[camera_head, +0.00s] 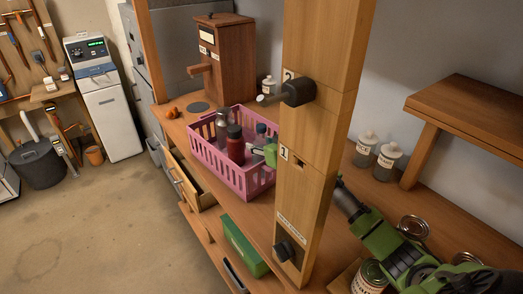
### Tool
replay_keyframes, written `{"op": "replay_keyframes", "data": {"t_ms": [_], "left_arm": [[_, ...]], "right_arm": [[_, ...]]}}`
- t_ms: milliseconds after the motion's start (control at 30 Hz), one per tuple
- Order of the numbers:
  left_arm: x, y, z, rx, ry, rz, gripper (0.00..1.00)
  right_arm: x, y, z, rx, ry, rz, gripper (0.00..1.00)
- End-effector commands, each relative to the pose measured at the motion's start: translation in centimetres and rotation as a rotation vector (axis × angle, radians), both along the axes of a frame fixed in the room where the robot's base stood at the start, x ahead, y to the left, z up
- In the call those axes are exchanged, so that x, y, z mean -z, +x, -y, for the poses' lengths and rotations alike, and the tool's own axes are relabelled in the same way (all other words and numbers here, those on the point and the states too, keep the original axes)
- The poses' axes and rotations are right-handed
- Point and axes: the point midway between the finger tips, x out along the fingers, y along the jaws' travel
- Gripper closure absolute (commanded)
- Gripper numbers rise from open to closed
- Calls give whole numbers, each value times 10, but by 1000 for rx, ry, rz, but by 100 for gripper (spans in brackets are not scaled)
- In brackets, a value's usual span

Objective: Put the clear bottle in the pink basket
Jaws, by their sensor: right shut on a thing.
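The pink basket (204,158) stands on the wooden bench, left of the post. A silver bottle (222,125) and a dark red bottle (235,146) stand in it. A clear bottle with a bluish cap (261,129) shows at the basket's right side, partly hidden by the post. My right arm comes in from the lower right and passes behind the post. My right gripper (268,153) shows its green tip left of the post, at the basket, shut on the clear bottle. The grip is mostly hidden, and I cannot tell whether the bottle touches the basket floor. My left gripper is not in view.
The wooden post (320,100) with a dark knob (298,92) stands close in front. Two white-capped bottles (367,143) and several cans (413,226) are on the bench at right. A wooden dispenser (225,60) stands behind the basket. A drawer (185,182) is open below.

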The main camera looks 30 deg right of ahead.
Motion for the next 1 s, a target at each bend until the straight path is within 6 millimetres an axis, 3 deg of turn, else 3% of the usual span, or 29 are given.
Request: {"op": "replay_keyframes", "data": {"t_ms": [300, 333, 400, 767, 1000], "left_arm": [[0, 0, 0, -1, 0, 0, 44], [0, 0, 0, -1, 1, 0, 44], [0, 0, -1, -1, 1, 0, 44], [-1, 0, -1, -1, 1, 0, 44], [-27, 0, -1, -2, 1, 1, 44]], "right_arm": [[0, 0, 0, 0, 0, 3, 94], [2, 0, 0, 1, 0, -2, 52], [2, 0, 0, 0, 0, -2, 40], [-1, 0, 0, 0, 0, -1, 40], [-13, -20, 1, 0, -1, -4, 40]]}}
